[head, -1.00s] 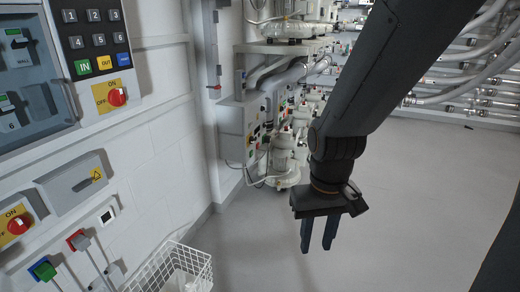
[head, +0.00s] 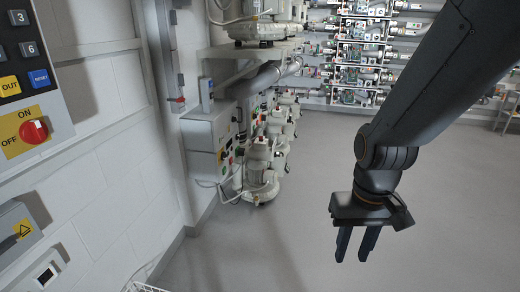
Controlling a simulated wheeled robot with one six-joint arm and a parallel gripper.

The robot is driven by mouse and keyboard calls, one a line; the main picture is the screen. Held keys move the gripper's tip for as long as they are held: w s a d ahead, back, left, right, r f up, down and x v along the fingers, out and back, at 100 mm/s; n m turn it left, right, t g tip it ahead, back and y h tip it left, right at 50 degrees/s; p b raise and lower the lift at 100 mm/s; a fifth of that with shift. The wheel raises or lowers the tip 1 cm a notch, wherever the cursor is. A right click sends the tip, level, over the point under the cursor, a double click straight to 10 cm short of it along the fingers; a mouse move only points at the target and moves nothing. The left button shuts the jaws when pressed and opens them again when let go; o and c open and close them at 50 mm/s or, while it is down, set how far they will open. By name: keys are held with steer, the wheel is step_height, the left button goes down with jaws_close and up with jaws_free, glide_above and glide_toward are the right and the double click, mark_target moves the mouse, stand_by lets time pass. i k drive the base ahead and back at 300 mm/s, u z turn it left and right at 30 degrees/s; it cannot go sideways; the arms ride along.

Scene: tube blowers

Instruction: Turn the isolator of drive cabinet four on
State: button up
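My gripper (head: 356,245) hangs over bare floor in the head view, pointing down. Its two fingers are a little apart with nothing between them. A red rotary isolator (head: 34,132) on a yellow ON/OFF plate sits on a wall panel at the left edge. A grey drive cabinet (head: 208,135) stands on the wall further back, with small coloured controls on its side face, one of them red on yellow (head: 222,155). No cabinet number is readable, so I cannot tell which is drive cabinet four. My gripper is well apart from both.
A pump-like blower (head: 260,180) stands on the floor beside the grey cabinet, with others behind it. A shelf (head: 235,52) above carries another blower. Racks of tubes (head: 365,50) line the back wall. The floor (head: 290,240) in the middle is clear.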

mark_target(223, 157)
steer(key=i, duration=1.05)
steer(key=u, duration=0.25)
